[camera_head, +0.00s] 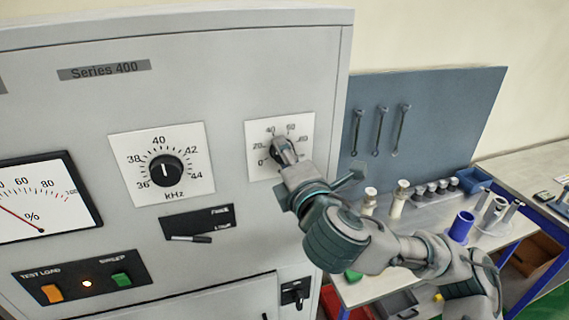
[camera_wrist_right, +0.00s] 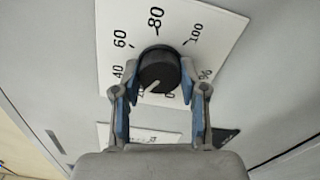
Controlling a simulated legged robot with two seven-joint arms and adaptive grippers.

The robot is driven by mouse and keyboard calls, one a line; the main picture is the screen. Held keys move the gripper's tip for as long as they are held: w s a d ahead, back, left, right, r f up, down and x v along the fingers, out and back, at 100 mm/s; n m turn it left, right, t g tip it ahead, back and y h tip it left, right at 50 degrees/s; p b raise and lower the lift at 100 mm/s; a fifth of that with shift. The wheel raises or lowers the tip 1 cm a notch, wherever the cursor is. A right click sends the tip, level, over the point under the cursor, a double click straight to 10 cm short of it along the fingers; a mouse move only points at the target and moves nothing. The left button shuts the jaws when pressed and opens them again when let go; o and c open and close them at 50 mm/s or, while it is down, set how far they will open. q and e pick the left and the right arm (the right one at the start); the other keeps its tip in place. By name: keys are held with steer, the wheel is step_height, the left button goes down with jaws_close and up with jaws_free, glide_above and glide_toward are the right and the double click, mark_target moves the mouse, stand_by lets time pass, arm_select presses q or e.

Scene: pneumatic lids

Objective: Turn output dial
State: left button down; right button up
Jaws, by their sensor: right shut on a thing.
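The output dial is a round black knob (camera_wrist_right: 158,68) on a white scale plate in the right wrist view. The plate is marked from 0 to 100 with a % sign. A pale pointer mark on the knob faces the low end, near the partly hidden 20. My right gripper (camera_wrist_right: 159,80) has its blue-padded fingers on either side of the knob, shut on it. In the head view, my right gripper (camera_head: 284,152) covers most of the dial on its white plate (camera_head: 253,135). My left gripper is not in view.
Left of the dial is a kHz knob (camera_head: 166,170) on its own plate, near 40, with a % meter (camera_head: 42,198) further left. A lever switch (camera_head: 190,238) lies below. A workbench (camera_head: 435,218) stands at the right behind my arm.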

steer(key=m+b, duration=0.1)
steer(key=m, duration=0.4)
steer(key=m+b, duration=0.1)
steer(key=m, duration=0.1)
steer(key=shift+a+f+m+b, duration=0.1)
steer(key=shift+f+m+b, duration=0.2)
steer(key=shift+f+m, duration=0.1)
steer(key=shift+w, duration=0.1)
steer(key=o, duration=0.9)
steer(key=shift+o, duration=1.2)
steer(key=shift+r, duration=0.15)
steer(key=v, duration=1.2)
